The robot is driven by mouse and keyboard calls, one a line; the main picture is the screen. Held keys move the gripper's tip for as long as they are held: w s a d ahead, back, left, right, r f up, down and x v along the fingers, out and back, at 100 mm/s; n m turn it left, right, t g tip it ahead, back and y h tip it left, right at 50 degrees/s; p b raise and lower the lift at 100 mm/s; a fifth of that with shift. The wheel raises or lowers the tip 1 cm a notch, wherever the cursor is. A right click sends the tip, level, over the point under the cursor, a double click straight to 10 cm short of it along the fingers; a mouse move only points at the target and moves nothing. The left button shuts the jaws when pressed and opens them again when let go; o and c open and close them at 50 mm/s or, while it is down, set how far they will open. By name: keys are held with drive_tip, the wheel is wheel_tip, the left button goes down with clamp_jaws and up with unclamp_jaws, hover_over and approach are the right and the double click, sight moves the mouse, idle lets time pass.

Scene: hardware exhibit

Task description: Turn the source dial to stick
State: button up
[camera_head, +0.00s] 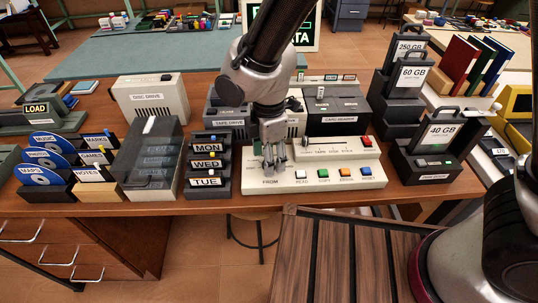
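A cream control console (325,188) stands at the table's front edge, with the label FROM at its left end and a row of coloured buttons to the right. My gripper (275,170) points down over the console's left end, just above the FROM label. Its fingers cover the spot above the label, so the source dial and its pointer are hidden. I cannot tell whether the fingers touch the dial or are closed on it.
A slotted panel (338,148) with small labels and a red piece is behind the buttons. MON, WED and TUE blocks (208,165) stand close on the left. A 40 GB cartridge (441,134) stands to the right. A card reader (338,105) is behind.

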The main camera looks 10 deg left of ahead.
drive_tip(key=shift+f, duration=0.2)
drive_tip(key=c, duration=1)
